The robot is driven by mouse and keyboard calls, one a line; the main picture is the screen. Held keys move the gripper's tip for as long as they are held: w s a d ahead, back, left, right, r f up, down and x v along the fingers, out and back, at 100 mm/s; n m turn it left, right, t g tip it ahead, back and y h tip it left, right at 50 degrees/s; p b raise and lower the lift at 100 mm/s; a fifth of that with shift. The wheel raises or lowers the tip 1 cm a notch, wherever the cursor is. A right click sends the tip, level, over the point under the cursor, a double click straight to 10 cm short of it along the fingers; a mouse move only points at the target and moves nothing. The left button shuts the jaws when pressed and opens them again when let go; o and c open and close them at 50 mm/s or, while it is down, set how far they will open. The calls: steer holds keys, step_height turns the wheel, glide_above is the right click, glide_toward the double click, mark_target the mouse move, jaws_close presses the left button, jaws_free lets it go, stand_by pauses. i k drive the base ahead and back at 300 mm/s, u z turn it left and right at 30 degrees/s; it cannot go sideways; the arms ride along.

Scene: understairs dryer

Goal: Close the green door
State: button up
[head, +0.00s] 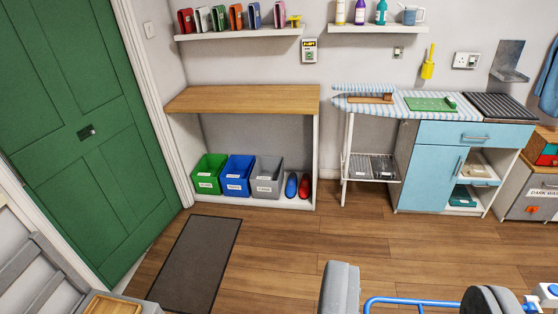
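The green panelled door (70,170) fills the left side of the head view. A small dark handle plate (87,132) sits near its middle. Its right edge lies along the white door frame (150,90), and I see no clear gap there. Its left part runs out of the picture, so I cannot tell fully how it sits. My gripper (412,292) is at the bottom edge, right of centre, far from the door.
A dark mat (195,262) lies on the wooden floor near the door. A grey slatted piece (35,275) stands at lower left. A wooden-topped bench (245,99) holds bins below. A blue cabinet (435,165) stands right. Blue tubing (400,300) shows near my gripper. The middle floor is clear.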

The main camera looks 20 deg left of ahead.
mark_target(66, 72)
steer(key=u, duration=0.15)
steer(key=i, duration=1.25)
steer(key=u, duration=0.55)
steer(key=i, duration=1.35)
steer(key=u, duration=0.95)
steer(key=i, duration=1.1)
steer(key=u, duration=0.5)
